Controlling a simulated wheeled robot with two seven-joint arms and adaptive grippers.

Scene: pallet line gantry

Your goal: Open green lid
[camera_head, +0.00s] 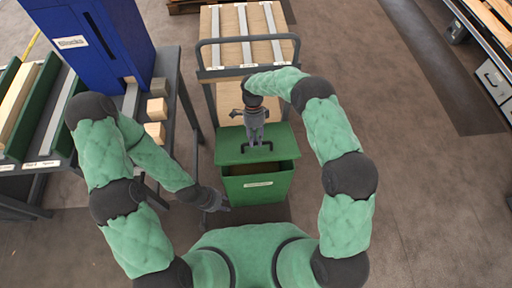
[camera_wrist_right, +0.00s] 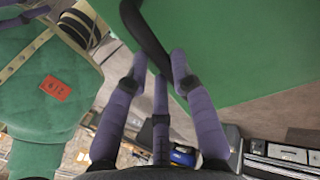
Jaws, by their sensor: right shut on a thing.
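The green box (camera_head: 257,187) stands on the floor in front of me, with a pale label on its front. Its green lid (camera_head: 285,138) is tilted up at the near side, and a dark gap shows the inside. My right gripper (camera_head: 257,143) is shut on the dark lid handle (camera_head: 268,144). In the right wrist view the purple fingers (camera_wrist_right: 162,75) close around the black handle (camera_wrist_right: 146,35), with the green lid (camera_wrist_right: 230,45) behind. My left gripper (camera_head: 217,204) is low beside the box's left side; its fingers are too small to read.
A cart (camera_head: 249,71) with wooden slats and a dark rail stands behind the box. To the left, a dark table (camera_head: 178,100) carries a blue cabinet (camera_head: 100,40), wooden blocks (camera_head: 156,108) and green troughs (camera_head: 50,112). Floor to the right is clear up to a rack (camera_head: 485,35).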

